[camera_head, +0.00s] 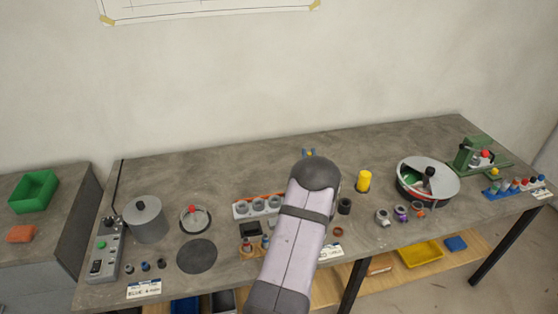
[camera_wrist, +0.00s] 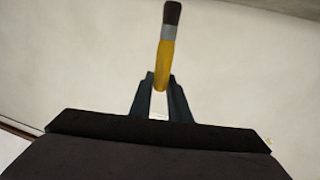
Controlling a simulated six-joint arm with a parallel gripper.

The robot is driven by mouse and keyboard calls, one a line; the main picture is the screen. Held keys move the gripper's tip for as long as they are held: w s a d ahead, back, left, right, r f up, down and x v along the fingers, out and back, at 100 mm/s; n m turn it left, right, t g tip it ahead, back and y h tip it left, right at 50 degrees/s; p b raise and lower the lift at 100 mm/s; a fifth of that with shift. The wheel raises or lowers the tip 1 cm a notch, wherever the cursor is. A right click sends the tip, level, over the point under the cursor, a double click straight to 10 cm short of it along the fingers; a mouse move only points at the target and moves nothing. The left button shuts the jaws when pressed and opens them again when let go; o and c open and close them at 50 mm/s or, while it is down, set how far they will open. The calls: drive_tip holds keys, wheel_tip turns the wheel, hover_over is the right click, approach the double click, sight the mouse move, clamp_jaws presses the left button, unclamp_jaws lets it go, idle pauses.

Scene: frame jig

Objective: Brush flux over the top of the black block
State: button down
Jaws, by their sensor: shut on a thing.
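My gripper (camera_wrist: 160,88) shows in the wrist view, shut on the yellow handle of a brush (camera_wrist: 166,58). The brush has a grey ferrule and dark bristles, which point up in that picture, with only pale wall behind them. In the head view my arm covers the middle of the bench and mostly hides the gripper. A small blue and yellow bit shows just beyond the arm, too small to tell. A small black piece (camera_head: 344,205) stands on the bench right of my arm; I cannot tell whether it is the black block.
The grey bench (camera_head: 400,147) carries a grey cylinder (camera_head: 147,222), a holder with round wells (camera_head: 242,210), a yellow cylinder (camera_head: 363,181), a round lidded pan (camera_head: 411,187) and a green press (camera_head: 464,157). A dark disc (camera_head: 197,256) lies front left. The back strip is mostly clear.

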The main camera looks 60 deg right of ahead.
drive_tip(key=shift+m+g+h, duration=0.4)
drive_tip(key=shift+m+g, duration=0.2)
drive_tip(key=s+d, duration=0.2)
drive_tip(key=s, duration=0.1)
drive_tip(key=shift+s+d, duration=0.1)
drive_tip(key=shift+s, duration=0.1)
drive_tip(key=shift+f+b, duration=1.85)
drive_tip(key=shift+f, duration=0.55)
drive_tip(key=shift+b, duration=0.5)
drive_tip(key=shift+f, duration=0.2)
wheel_tip(320, 180, down, 4)
drive_tip(key=b, duration=0.4)
idle(0.4)
